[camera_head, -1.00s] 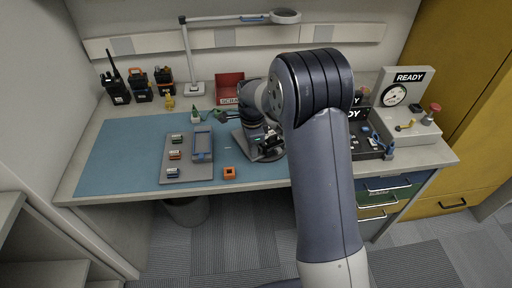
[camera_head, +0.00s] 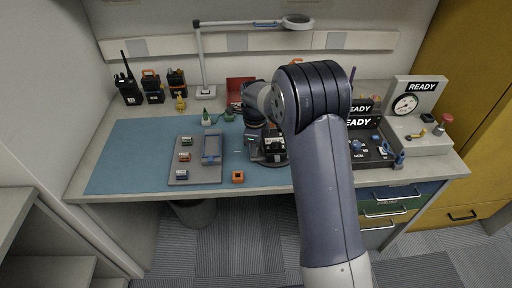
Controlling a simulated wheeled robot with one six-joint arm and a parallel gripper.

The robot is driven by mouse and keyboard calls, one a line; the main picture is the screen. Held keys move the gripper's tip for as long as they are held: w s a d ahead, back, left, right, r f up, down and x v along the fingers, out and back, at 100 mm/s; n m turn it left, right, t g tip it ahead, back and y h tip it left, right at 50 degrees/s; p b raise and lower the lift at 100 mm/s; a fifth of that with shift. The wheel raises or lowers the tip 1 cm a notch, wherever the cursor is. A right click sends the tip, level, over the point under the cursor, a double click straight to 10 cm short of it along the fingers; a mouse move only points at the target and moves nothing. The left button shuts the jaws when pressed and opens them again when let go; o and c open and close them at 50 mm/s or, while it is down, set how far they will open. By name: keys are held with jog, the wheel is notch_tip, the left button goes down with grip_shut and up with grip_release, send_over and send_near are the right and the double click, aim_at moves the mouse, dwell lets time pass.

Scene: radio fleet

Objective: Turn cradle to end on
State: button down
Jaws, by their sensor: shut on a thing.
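The cradle (camera_head: 274,157) looks like a small dark holder on a round base, at the right end of the blue mat (camera_head: 130,155). A black and white piece stands upright in it. My gripper (camera_head: 266,137) is down at the cradle and shut on it, as far as I can see. The fingertips are small and partly hidden by my own wrist and arm, so the exact grip point is unclear.
A grey tray (camera_head: 180,181) with small coloured modules and a blue frame (camera_head: 211,149) lies left of the cradle. An orange block (camera_head: 238,177) sits near the front edge. A black test unit (camera_head: 372,152) stands right, and radios (camera_head: 131,92) stand back left.

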jog(key=shift+w+r, duration=0.1)
jog(key=shift+w, duration=0.05)
dwell(0.4)
jog(key=c, duration=1.3)
grip_release()
notch_tip(320, 180, up, 11)
jog(key=shift+f, duration=0.15)
jog(key=shift+f, duration=0.1)
notch_tip(320, 180, down, 11)
jog(key=shift+r, duration=0.2)
jog(key=shift+f, duration=0.1)
